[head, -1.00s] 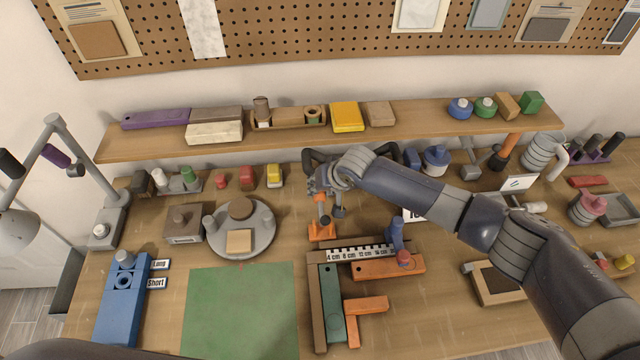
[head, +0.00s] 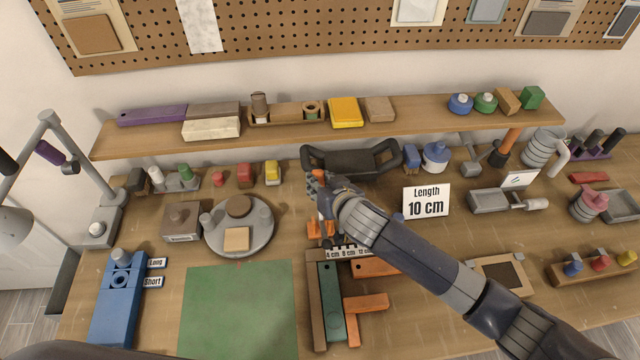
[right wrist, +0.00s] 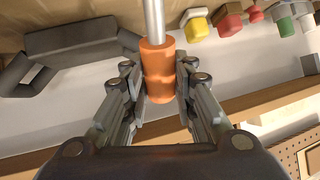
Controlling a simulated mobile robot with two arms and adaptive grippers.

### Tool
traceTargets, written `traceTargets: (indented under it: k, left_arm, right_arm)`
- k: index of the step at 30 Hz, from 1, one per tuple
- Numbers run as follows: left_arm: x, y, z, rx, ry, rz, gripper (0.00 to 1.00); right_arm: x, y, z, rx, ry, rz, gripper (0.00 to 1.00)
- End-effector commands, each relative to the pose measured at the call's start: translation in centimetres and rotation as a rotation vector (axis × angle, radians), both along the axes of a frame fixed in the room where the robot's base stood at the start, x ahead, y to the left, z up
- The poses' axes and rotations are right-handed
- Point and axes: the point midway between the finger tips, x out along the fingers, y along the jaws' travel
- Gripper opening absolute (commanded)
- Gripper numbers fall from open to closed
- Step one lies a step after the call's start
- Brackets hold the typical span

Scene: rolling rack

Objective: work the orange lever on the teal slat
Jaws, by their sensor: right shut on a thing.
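The teal slat (head: 330,295) lies on the bench in the head view, between a brown strip and orange blocks. An orange bracket (head: 314,229) stands at its far end. My right gripper (head: 320,182) is above and beyond this bracket, shut on the orange lever's grip (head: 319,174). In the right wrist view the orange grip (right wrist: 158,72) sits between the two fingers, with a metal rod (right wrist: 153,20) running out of it. In the head view my gripper and forearm hide most of the rod and part of the ruler strip. My left gripper is not in view.
A dark two-handled tray (head: 350,162) stands just beyond my right gripper, below the wooden shelf (head: 220,140). A "Length 10 cm" sign (head: 426,202) stands to the right. A round grey plate (head: 262,238) is on the left. The green mat (head: 238,310) is bare.

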Motion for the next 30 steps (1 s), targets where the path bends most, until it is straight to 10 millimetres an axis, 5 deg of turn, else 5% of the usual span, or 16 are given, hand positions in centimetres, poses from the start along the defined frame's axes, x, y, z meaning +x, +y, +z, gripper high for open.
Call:
traceTargets:
  k: [12,13,15,30]
  left_arm:
    - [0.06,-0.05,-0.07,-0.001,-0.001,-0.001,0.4]
    - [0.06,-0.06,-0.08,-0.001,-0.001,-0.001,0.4]
    - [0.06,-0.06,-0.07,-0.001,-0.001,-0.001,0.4]
    - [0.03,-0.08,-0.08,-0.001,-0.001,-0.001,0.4]
  right_arm:
    - [-0.12,-0.02,-0.08,-0.001,-0.006,0.001,0.0]
    - [-0.13,-0.02,-0.08,-0.002,-0.005,0.001,0.3]
    - [-0.13,-0.02,-0.08,-0.002,-0.005,0.001,0.45]
    - [-0.8,-0.39,0.35,0.001,-0.004,0.0,0.46]
